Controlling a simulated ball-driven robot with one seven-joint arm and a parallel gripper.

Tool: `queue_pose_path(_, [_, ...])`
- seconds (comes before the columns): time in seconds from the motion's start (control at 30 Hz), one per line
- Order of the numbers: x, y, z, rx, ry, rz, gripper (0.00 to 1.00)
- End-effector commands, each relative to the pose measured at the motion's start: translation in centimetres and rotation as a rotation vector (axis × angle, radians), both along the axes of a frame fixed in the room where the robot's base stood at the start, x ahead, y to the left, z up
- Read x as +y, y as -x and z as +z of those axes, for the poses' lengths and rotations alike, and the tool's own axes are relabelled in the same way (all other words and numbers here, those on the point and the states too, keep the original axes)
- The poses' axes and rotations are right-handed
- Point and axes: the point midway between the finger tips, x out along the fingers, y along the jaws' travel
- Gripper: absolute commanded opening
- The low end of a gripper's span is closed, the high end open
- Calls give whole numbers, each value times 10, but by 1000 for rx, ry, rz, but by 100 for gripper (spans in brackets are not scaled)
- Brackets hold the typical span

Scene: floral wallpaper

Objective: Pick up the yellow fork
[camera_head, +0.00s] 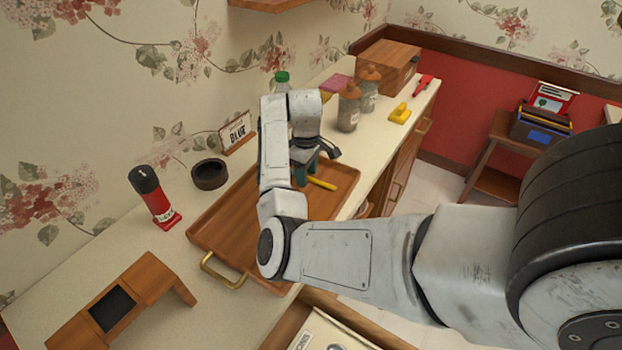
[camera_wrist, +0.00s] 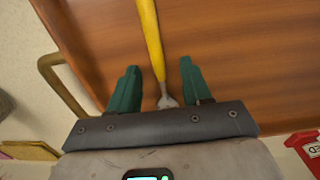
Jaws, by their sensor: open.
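The yellow fork (camera_wrist: 152,38) lies on the wooden tray (camera_wrist: 235,45). In the wrist view its yellow handle runs up to the top edge, and its grey metal end lies between my gripper's fingers. My gripper (camera_wrist: 158,88) is open, with one green finger on each side of the fork and a gap to each. I cannot tell how high the fingers are above the tray. In the head view the yellow handle (camera_head: 322,183) shows beside my gripper (camera_head: 305,175), and the rest of the fork is hidden.
A red and black canister (camera_head: 154,195) and a dark ring (camera_head: 209,174) stand left of the tray. Jars (camera_head: 349,108) and a yellow object (camera_head: 400,114) are behind it. An open drawer (camera_head: 320,335) is in front.

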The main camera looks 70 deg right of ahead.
Motion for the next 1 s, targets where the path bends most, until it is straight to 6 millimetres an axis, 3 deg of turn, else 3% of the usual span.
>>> queue_pose_path(0.07, [0,0,0,0,0,0,48])
queue_pose_path(0.57, [0,0,0,0,0,0,1])
queue_pose_path(1.0, [0,0,3,0,0,0,0])
